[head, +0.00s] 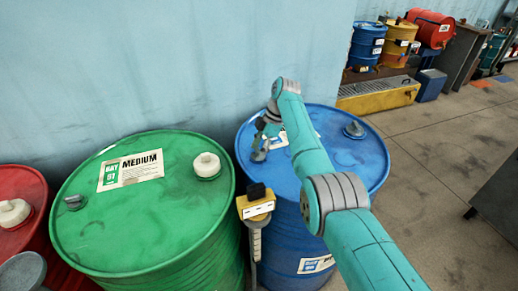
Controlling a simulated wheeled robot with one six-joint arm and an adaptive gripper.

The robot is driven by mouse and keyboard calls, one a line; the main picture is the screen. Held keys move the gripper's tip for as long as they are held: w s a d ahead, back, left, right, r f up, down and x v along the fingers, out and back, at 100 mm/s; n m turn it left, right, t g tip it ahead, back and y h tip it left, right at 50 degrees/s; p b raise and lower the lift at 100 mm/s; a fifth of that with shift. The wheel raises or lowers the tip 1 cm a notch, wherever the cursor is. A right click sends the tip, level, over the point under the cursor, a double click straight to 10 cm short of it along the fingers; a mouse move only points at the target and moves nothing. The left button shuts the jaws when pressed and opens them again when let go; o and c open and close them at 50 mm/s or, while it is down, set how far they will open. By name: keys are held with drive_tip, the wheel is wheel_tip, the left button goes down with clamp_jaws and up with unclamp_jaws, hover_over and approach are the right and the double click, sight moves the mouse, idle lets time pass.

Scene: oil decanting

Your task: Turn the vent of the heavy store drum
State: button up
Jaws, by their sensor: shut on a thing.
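The blue drum (350,160) stands against the wall, right of the green drum. Its top label is mostly hidden behind my arm, so I cannot read whether it is the heavy store drum. My gripper (262,149) is at the left part of the blue drum's lid, shut on a small grey fitting that looks like the vent. The fitting is largely covered by the fingers, so I cannot tell how far it is turned. A second grey cap (354,130) sits free at the right of the same lid.
The green drum (200,220), labelled MEDIUM, stands close on the left, with a red drum (30,190) beyond. A yellow device (256,207) with a black top sits between green and blue drums. Floor (430,150) is open to the right.

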idle(0.5)
drive_tip(key=o, duration=1.2)
drive_tip(key=shift+c, duration=0.2)
drive_tip(key=v, duration=1.2)
drive_tip(key=shift+w, duration=0.2)
